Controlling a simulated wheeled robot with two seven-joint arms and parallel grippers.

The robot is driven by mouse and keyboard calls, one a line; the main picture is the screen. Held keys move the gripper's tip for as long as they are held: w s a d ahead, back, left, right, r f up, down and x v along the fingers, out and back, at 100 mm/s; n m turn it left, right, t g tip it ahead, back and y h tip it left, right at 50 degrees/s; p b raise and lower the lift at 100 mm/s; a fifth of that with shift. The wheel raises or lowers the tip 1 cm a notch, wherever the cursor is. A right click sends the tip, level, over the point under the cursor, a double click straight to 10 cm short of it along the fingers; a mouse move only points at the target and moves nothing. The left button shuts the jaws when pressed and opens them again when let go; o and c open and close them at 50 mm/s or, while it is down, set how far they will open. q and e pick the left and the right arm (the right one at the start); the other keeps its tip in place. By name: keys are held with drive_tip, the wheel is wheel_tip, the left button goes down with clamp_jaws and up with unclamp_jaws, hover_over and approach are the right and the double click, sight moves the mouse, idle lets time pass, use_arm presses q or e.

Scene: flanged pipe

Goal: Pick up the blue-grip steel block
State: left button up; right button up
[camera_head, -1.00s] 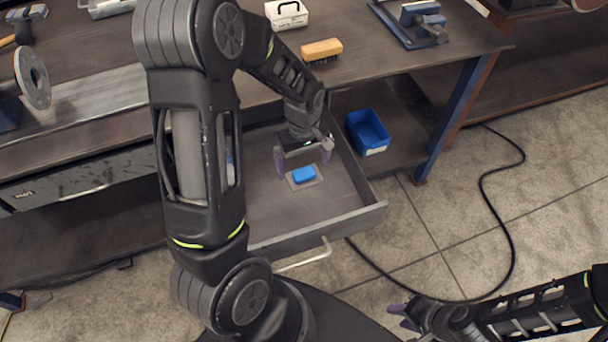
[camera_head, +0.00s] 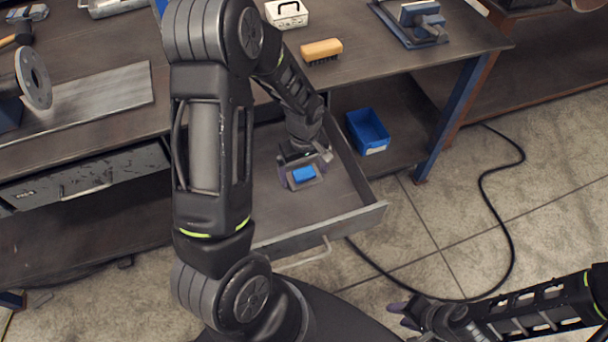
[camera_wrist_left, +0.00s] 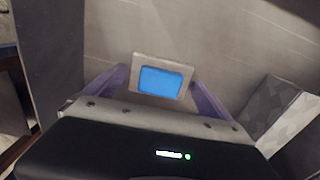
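The steel block (camera_head: 304,184) is a flat grey piece with a bright blue grip (camera_head: 304,174) on top, lying in the open drawer. My left gripper (camera_head: 304,178) points down into the drawer, one purple finger on each side of the block. In the left wrist view, the block (camera_wrist_left: 188,75) sits between the two finger tips, very close to both; firm contact cannot be made out. The left fingers look open around it. My right gripper (camera_head: 399,316) is low at the right, away from the drawer; its finger gap is unclear.
The drawer's right wall (camera_head: 352,170) and front wall (camera_head: 320,230) stand close to my left gripper. A blue bin (camera_head: 368,132) sits on the shelf to the right. A brush (camera_head: 321,50) and a white box (camera_head: 286,14) are on the bench above.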

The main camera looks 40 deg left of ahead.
sight(304, 172)
use_arm(q)
drive_tip(key=c, duration=1.7)
wheel_tip(304, 172, up, 10)
idle(0.4)
